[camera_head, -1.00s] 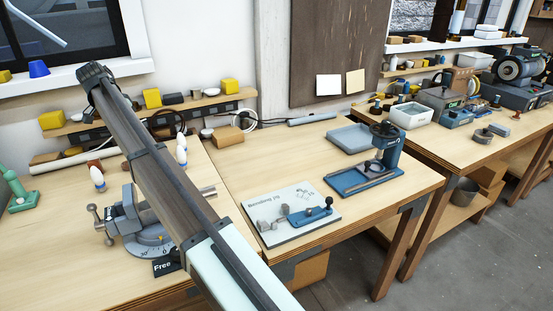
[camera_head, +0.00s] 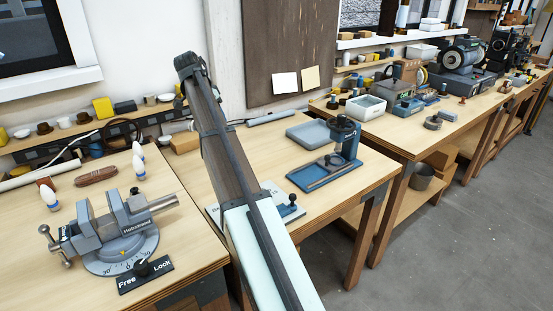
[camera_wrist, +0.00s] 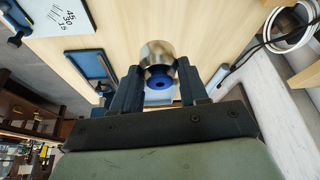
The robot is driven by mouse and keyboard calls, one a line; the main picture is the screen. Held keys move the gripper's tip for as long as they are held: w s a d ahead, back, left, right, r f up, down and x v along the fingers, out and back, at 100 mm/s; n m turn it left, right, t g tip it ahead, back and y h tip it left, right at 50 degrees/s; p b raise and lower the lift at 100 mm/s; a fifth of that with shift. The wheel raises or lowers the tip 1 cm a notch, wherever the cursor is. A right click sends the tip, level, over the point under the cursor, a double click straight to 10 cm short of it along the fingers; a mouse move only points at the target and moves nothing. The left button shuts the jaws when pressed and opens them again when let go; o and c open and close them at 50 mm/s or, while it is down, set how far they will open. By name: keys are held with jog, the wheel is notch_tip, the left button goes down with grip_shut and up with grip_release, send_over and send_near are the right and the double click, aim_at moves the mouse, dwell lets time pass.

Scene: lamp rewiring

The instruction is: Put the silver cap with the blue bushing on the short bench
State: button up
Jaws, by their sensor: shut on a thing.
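In the wrist view my gripper (camera_wrist: 158,74) is shut on the silver cap (camera_wrist: 158,53), a short shiny cylinder. The blue bushing (camera_wrist: 158,77) shows at the cap's near end, between the two dark fingers. The cap is held above a wooden bench top. In the head view my arm crosses the middle bench (camera_head: 268,152), which looks shorter than its neighbours. I cannot tell for certain which bench is called short.
A grey vise (camera_head: 125,230) stands on the left bench. On the middle bench are a blue press (camera_head: 345,140), a grey tray (camera_head: 312,134) and a jig plate (camera_head: 283,196), partly behind my arm. The right bench (camera_head: 440,135) carries several tools.

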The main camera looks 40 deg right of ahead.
jog(key=s+d+m, duration=0.2)
jog(key=s+d, duration=0.8)
jog(key=d, duration=0.4)
jog(key=shift+g, duration=0.4)
jog(key=shift+a+f, duration=0.15)
jog(key=shift+f, duration=9.85)
jog(key=shift+f, duration=0.15)
jog(key=o, duration=1.1)
jog(key=shift+o, duration=0.2)
jog(key=v, duration=1.2)
